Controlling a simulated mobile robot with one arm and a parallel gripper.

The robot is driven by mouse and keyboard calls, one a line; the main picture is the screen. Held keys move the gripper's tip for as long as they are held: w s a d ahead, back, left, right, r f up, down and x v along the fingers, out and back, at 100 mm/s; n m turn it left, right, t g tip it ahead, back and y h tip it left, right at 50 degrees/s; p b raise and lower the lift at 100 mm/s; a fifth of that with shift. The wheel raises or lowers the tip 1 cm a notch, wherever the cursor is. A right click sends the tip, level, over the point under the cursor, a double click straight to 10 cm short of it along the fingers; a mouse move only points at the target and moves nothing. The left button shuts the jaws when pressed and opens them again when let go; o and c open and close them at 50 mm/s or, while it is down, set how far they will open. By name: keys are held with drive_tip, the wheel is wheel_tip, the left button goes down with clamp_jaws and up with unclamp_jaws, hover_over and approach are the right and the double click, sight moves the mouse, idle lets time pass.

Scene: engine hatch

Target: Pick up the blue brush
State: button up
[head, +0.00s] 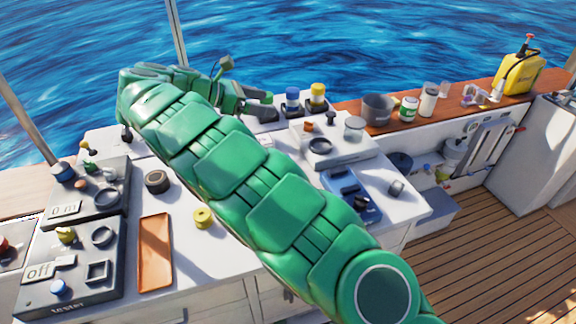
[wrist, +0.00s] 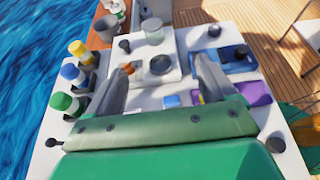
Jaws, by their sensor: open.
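I cannot make out a blue brush with certainty in either view. A blue tray-like item (head: 345,184) with dark parts lies on the white worktop, right of my arm; it also shows at the right in the wrist view (wrist: 237,66). My gripper (head: 262,104) is open and empty above the worktop's far part. Its two fingers (wrist: 165,68) show apart in the wrist view. My green arm hides much of the middle worktop in the head view.
Jars with blue (head: 292,95) and yellow (head: 317,93) caps stand near the gripper. A white station (head: 345,145) with a ring and glass jar lies right of them. An orange tray (head: 155,252), yellow roll (head: 203,218) and dark panels (head: 70,275) are left. A pot (head: 377,109) stands on the ledge.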

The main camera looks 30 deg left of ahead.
wheel_tip(320, 180, down, 20)
drive_tip(key=shift+r, duration=0.15)
drive_tip(key=shift+f+x, duration=0.2)
drive_tip(key=shift+x, duration=1.75)
drive_tip(key=shift+f+x, duration=0.2)
drive_tip(key=shift+x, duration=1.75)
drive_tip(key=shift+s+a, duration=0.1)
drive_tip(key=c, duration=1.2)
